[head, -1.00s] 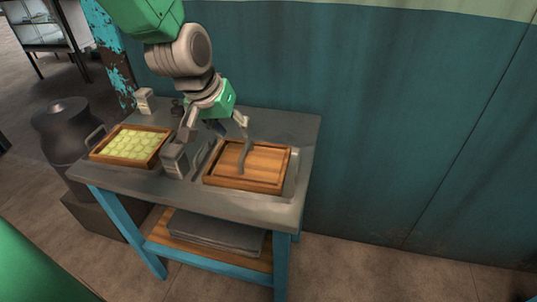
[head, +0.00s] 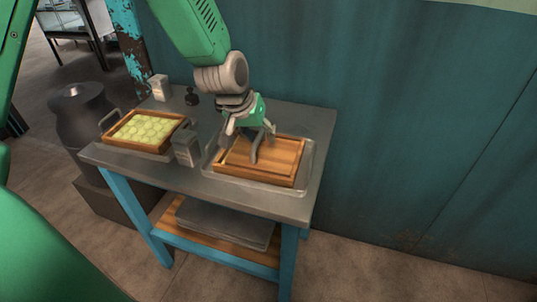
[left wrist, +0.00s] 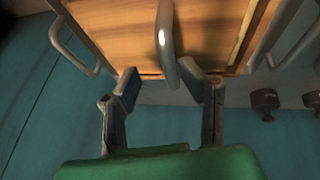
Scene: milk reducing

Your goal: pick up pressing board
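My left gripper (head: 250,133) is just above the far end of the handle, fingers apart. In the left wrist view the open fingers of the left gripper (left wrist: 167,88) point toward the handle (left wrist: 166,40), whose end reaches near the gap between the fingertips. I cannot tell whether a finger touches it. My right gripper is not in view.
The grey table (head: 185,182) carries a wooden tray (head: 150,148) of pale yellow-green pieces at left. A grey block (head: 186,149) stands between the trays, another pale block (head: 159,88) and a small dark item (head: 191,97) at the back. A teal wall (head: 420,110) rises behind.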

